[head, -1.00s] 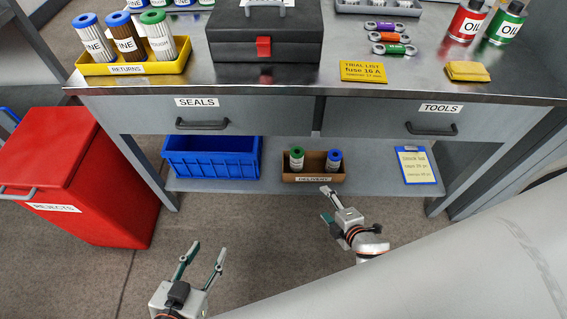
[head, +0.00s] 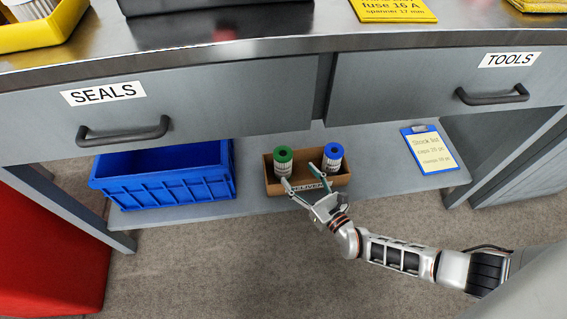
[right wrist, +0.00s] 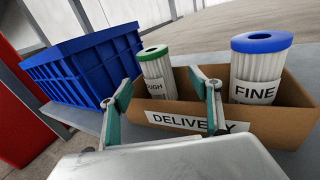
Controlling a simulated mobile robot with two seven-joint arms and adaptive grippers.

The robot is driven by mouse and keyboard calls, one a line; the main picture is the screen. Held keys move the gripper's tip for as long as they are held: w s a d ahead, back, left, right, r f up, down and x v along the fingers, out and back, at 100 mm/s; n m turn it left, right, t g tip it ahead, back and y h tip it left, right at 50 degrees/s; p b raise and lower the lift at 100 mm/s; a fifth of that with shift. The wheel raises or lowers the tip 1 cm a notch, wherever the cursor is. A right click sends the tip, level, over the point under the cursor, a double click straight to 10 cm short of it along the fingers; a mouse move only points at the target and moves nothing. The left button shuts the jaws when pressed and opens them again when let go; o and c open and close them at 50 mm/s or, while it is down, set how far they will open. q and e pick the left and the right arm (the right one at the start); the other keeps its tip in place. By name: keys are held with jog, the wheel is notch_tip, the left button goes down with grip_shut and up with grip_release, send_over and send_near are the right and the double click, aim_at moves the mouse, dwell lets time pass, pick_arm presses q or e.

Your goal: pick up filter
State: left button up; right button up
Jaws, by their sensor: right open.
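The green-capped filter (head: 283,162), its label partly hidden and ending in "UGH", stands upright in the left of the cardboard delivery box (head: 342,180). It also shows in the right wrist view (right wrist: 155,68). The blue-capped filter (head: 332,158), labelled FINE in the right wrist view (right wrist: 258,68), stands upright in the box's right part. My right gripper (head: 299,174) is open and empty at the box's front. In the right wrist view its fingertips (right wrist: 160,77) frame the green-capped filter from in front, apparently not gripping it. My left gripper is out of view.
The box sits on the lower shelf (head: 385,185), under the SEALS drawer (head: 200,105) and TOOLS drawer (head: 420,85). A blue crate (head: 165,188) stands left of it and a clipboard (head: 430,150) lies right. A red bin (head: 50,260) is at lower left.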

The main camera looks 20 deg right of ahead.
aim_at(289, 166)
jog(key=shift+w+a+n+y, duration=0.2)
jog(key=shift+w+n+y, duration=0.1)
jog(key=shift+w+n, duration=0.25)
jog(key=shift+w+a+r+b, duration=0.1)
jog(key=shift+w+b, duration=0.05)
jog(key=shift+w, duration=0.3)
jog(key=shift+w+a+b, duration=0.1)
jog(key=shift+w+b, duration=0.05)
jog(key=shift+w, duration=0.3)
jog(key=w, duration=0.2)
jog(key=w+a+b, duration=0.1)
jog(key=w, duration=0.1)
jog(key=shift+w+a, duration=0.1)
jog(key=shift+w, duration=0.3)
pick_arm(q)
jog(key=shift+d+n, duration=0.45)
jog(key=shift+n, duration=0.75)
pick_arm(e)
jog(key=shift+w+r, duration=0.15)
jog(key=shift+w, duration=0.25)
jog(key=c, duration=1.3)
